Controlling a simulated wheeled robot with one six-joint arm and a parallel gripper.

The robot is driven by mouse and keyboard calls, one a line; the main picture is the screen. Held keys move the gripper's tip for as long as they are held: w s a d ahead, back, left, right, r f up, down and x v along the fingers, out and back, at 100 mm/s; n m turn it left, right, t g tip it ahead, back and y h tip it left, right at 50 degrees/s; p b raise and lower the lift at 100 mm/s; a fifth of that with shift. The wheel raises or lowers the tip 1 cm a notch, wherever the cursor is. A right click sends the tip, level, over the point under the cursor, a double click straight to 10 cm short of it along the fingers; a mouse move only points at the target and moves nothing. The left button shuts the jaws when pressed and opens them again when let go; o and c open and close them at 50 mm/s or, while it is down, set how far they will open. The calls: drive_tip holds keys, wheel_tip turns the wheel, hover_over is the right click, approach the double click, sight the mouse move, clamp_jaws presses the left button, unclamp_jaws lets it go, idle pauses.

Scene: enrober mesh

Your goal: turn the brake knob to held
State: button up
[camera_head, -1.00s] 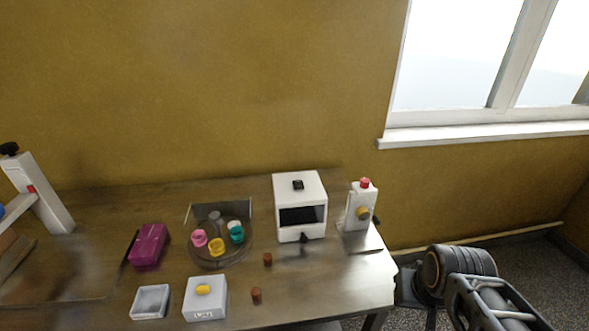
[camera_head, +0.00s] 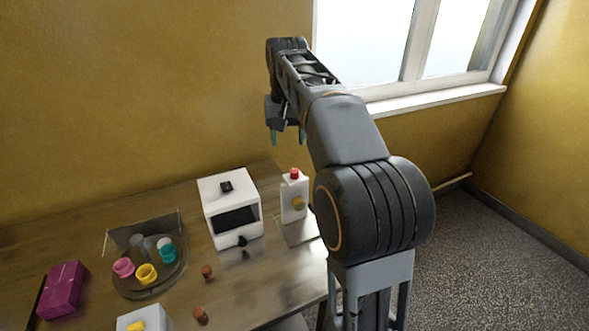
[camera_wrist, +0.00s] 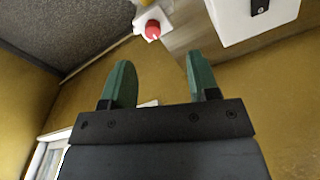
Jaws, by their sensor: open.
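No label shows which knob is the brake knob. My gripper (camera_head: 287,137) is open and empty, high above the white upright box. In the wrist view the red button (camera_wrist: 152,29) shows beyond the green fingers.
A round tray (camera_head: 127,289) with coloured cups stands left of the machine. Two brown pieces (camera_head: 207,271) lie on the table front. A purple block (camera_head: 63,288) is at left, and a pale box with a yellow knob (camera_head: 136,327) is at the bottom edge.

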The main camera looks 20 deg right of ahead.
sight(294, 171)
drive_tip(key=shift+m+g, duration=0.3)
drive_tip(key=shift+m, duration=0.2)
drive_tip(key=d+f+b, duration=0.1)
drive_tip(key=f, duration=0.3)
drive_tip(key=w+f+b, duration=0.1)
drive_tip(key=f, duration=0.3)
drive_tip(key=w+d+f+b, duration=0.1)
drive_tip(key=f, duration=0.3)
drive_tip(key=shift+d, duration=0.3)
drive_tip(key=shift+c, duration=0.3)
drive_tip(key=c, duration=0.9)
drive_tip(key=shift+o, duration=0.2)
drive_tip(key=shift+r, duration=0.1)
